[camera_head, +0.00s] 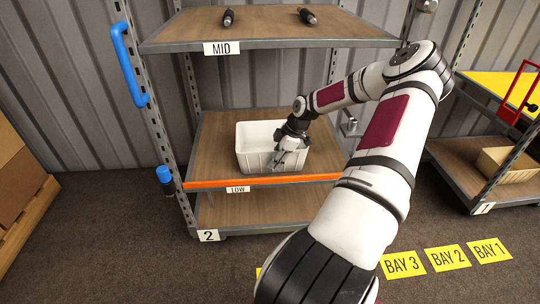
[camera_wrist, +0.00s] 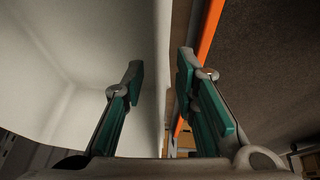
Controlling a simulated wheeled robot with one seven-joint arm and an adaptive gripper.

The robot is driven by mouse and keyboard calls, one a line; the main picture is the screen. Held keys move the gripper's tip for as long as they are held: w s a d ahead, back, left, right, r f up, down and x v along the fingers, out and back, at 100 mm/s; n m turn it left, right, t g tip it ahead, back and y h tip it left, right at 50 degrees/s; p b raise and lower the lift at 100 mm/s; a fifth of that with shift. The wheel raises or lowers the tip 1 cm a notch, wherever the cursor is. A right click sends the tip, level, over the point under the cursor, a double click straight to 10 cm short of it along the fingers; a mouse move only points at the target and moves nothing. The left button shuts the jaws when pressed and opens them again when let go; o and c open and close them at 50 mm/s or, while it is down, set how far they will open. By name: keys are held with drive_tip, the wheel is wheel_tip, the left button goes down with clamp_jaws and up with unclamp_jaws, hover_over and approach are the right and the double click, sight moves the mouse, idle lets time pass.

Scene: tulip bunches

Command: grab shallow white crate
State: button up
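A white crate (camera_head: 255,163) sits on the low shelf, close to its orange front edge. My gripper (camera_head: 277,160) reaches down at the crate's front wall. In the wrist view the crate (camera_wrist: 70,70) fills the left side. My gripper (camera_wrist: 160,78) is open there, with one finger on the crate's inner side and the other on the outer side, near the orange edge. The wall's rim lies between the two fingers, with gaps visible. The crate's right part is partly hidden by my arm in the head view.
The shelf unit's MID board (camera_head: 270,25) with two dark objects is above. A blue handle (camera_head: 128,62) is on the left post. The right cart (camera_head: 480,185) carries a tan crate (camera_head: 507,165). Open floor lies in front, with yellow bay labels (camera_head: 447,257).

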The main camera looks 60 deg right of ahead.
drive_tip(key=shift+x, duration=1)
clamp_jaws()
drive_tip(key=shift+r, duration=0.1)
